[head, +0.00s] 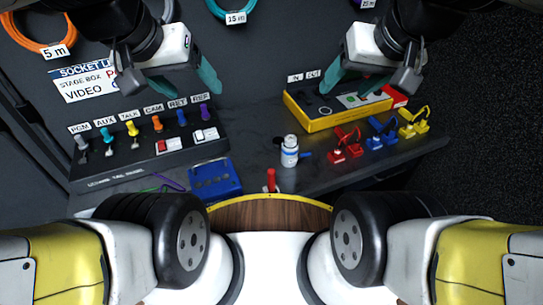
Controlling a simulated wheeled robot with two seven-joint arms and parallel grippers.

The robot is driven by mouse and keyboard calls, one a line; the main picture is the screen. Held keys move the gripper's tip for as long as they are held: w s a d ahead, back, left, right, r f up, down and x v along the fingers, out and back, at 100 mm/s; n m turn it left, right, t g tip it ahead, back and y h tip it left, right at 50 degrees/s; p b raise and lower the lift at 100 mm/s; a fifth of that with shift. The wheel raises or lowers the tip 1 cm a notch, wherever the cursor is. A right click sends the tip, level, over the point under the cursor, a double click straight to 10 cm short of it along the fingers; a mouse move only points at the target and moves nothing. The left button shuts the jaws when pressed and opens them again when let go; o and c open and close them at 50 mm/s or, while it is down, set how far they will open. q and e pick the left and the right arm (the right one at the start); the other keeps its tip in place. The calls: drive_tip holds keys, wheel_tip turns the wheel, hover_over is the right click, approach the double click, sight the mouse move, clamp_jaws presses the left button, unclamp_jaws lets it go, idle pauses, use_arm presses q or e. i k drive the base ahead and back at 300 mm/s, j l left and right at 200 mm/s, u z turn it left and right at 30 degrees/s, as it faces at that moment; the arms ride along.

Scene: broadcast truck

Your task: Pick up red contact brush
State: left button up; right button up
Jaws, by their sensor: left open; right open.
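A small red upright object (271,179), which looks like the red contact brush, stands near the front edge of the dark desk (245,150). Its lower end is hard to make out. My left gripper (190,86) is open and empty above the back of the desk, beyond and to the left of the red object. My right gripper (350,87) is open and empty over the yellow box, beyond and to the right of the red object. Neither gripper touches the red object.
A white bottle (289,152) stands just behind the red object. A blue case (215,178) lies to its left. Red clips (345,144), blue clips (382,133) and yellow clips (413,122) lie right. A yellow box (335,116) and a switch panel (145,150) stand farther back.

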sight(270, 172)
drive_tip(key=k+j+u, duration=0.1)
drive_tip(key=k+j, duration=0.65)
